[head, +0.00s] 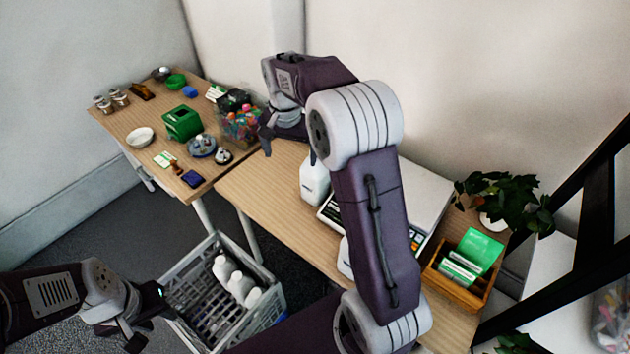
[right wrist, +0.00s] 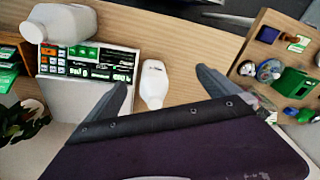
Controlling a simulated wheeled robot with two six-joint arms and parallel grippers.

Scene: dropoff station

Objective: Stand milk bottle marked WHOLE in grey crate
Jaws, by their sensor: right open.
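A white bottle (head: 314,182) stands on the near wooden table, left of the scale. In the right wrist view this bottle (right wrist: 153,84) shows between the open fingers of my right gripper (right wrist: 160,95), not gripped. In the head view the right gripper (head: 268,137) is above the table, left of the bottle. A second white jug (right wrist: 62,23) is beside the scale; in the head view it is mostly hidden by my right arm. No WHOLE marking is readable. The grey crate (head: 270,303) is below the table edge, with white bottles (head: 236,282) inside. My left gripper (head: 148,325) is left of the crate, its jaws unclear.
A scale (head: 428,190) with a keypad is on the near table, partly behind my arm. A wooden card box (head: 462,288) and a plant (head: 505,195) are at right. A bin of colourful items (head: 240,125) and a far table (head: 130,120) with small objects are at left.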

